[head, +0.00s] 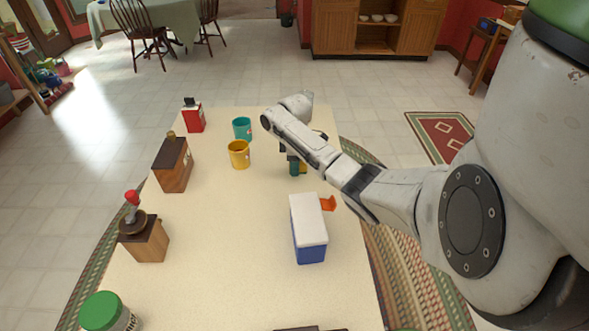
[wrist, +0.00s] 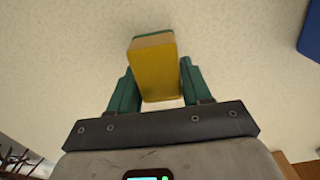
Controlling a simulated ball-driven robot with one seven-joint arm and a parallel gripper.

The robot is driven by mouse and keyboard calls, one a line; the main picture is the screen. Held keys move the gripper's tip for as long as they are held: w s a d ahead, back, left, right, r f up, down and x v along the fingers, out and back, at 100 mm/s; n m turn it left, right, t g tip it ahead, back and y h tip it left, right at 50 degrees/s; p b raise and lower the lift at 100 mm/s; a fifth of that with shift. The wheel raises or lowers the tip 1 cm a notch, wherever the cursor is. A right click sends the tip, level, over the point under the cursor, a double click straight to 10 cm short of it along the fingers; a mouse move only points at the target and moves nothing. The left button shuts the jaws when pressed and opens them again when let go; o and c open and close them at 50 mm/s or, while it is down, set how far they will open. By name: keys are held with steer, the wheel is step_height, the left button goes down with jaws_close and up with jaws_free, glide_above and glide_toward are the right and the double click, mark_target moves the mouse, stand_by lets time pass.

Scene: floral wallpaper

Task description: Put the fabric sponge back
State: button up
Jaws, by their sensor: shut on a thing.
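The fabric sponge (wrist: 154,75) is a yellow block with a tan band and a green layer at its far end. My gripper (wrist: 157,68) is shut on it, with one green finger on each side. In the head view, my gripper (head: 295,166) is over the right part of the table, beyond the cooler box and right of the mugs. A small yellow bit of the sponge (head: 303,168) shows there; my arm hides much of it. I cannot tell whether the sponge touches the table.
On the cream table (head: 225,245) stand a blue cooler box (head: 309,245) with an orange thing (head: 328,203) beside it, a yellow mug (head: 239,155), a teal mug (head: 242,129), a red box (head: 194,118), a wooden box (head: 173,165), a grinder (head: 144,240) and a green-lidded jar (head: 103,312). The middle is clear.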

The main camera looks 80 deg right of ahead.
steer(key=shift+f, duration=1.05)
steer(key=shift+f, duration=0.1)
steer(key=o, duration=0.9)
steer(key=shift+o, duration=0.2)
step_height(320, 180, up, 12)
steer(key=shift+r, duration=0.15)
